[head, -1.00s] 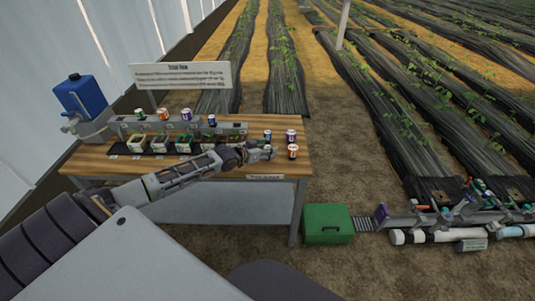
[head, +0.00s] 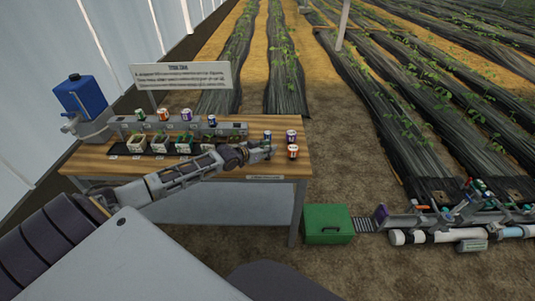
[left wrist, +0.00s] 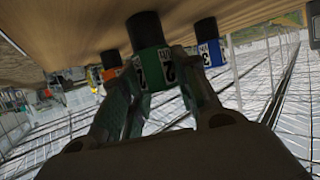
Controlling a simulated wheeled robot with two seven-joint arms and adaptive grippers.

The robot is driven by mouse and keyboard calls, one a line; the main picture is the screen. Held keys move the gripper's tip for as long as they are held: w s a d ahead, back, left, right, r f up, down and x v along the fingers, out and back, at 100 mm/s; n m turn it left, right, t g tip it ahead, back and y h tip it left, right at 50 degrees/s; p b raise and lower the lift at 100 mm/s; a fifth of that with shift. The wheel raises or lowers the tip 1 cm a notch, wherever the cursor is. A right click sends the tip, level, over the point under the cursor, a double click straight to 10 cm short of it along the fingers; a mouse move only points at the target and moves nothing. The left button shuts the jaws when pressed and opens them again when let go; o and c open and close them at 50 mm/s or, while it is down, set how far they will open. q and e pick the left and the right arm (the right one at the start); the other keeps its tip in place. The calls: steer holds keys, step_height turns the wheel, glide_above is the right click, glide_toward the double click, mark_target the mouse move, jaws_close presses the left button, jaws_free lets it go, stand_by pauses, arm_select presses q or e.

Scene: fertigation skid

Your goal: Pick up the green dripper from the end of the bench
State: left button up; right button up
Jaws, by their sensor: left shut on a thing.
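The green dripper (left wrist: 150,65), with a black end and white number labels, sits between the two fingers of my left gripper (left wrist: 165,90) in the left wrist view. The fingers are shut on it. In the head view my left gripper (head: 264,153) is low over the right end of the wooden bench (head: 232,172), and the green dripper is mostly hidden there. The dripper appears still upright at the bench surface; I cannot tell whether it is clear of it. My right gripper is not in view.
Close around are a blue dripper (head: 267,135), a purple one (head: 291,136) and an orange one (head: 293,151). A grey rack (head: 180,127) and several small boxes stand left on the bench. A green case (head: 328,224) is on the ground.

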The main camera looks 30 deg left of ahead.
arm_select(q)
steer(key=shift+r, duration=0.1)
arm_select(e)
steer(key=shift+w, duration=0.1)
arm_select(q)
steer(key=shift+r, duration=0.65)
step_height(320, 180, up, 7)
steer(key=shift+f+p, duration=0.1)
steer(key=shift+p, duration=0.2)
steer(key=shift+r, duration=0.85)
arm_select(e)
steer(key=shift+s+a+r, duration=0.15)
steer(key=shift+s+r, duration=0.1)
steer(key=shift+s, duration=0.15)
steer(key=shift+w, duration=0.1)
